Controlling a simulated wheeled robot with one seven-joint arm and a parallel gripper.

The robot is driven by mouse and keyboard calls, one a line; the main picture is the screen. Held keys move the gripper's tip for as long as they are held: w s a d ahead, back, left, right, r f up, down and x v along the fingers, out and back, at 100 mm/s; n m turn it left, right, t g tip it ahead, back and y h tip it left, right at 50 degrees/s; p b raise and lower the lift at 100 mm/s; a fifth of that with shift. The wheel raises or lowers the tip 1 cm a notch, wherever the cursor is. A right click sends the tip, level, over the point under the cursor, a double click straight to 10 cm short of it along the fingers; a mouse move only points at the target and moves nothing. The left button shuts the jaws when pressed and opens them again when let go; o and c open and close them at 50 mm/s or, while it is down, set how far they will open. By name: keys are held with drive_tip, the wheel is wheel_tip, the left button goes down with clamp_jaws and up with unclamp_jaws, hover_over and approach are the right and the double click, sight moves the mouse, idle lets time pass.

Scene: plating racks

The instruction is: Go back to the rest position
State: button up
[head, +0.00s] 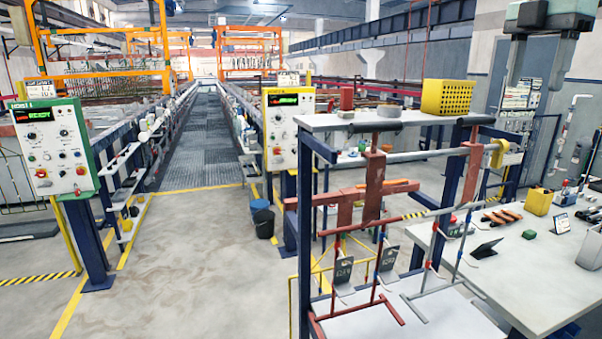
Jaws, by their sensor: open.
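My gripper (537,84) hangs at the upper right of the head view, pointing down. Its two dark fingers are apart with nothing between them. It appears above the right-hand workbench (540,262), clear of the things on it. The rest of my arm is out of frame. In front of me stands a blue-posted rack with a light top shelf (340,122). Red and grey plating hangers (376,190) hang on the rack.
A yellow perforated box (447,97) stands on the shelf. The workbench carries a yellow holder (539,201), orange-handled tools (502,216) and a dark tablet (487,248). Control panels (54,147) stand left and centre. A black bucket (264,223) stands by the aisle. The left-centre floor is clear.

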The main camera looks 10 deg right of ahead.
drive_tip(key=s+a+f+m+b, duration=0.2)
drive_tip(key=a+f+m+b, duration=0.25)
drive_tip(key=a+f, duration=1.7)
drive_tip(key=s+a+f+m+b, duration=0.1)
drive_tip(key=s+a+f+m, duration=0.2)
drive_tip(key=s+f, duration=0.6)
drive_tip(key=s+a+f+m+b, duration=0.1)
drive_tip(key=s+a+f+m, duration=0.2)
drive_tip(key=s+a+f, duration=0.3)
drive_tip(key=s+f, duration=0.3)
drive_tip(key=shift+s+a+f+m, duration=0.15)
drive_tip(key=shift+a+f+m, duration=0.2)
drive_tip(key=shift+f, duration=0.05)
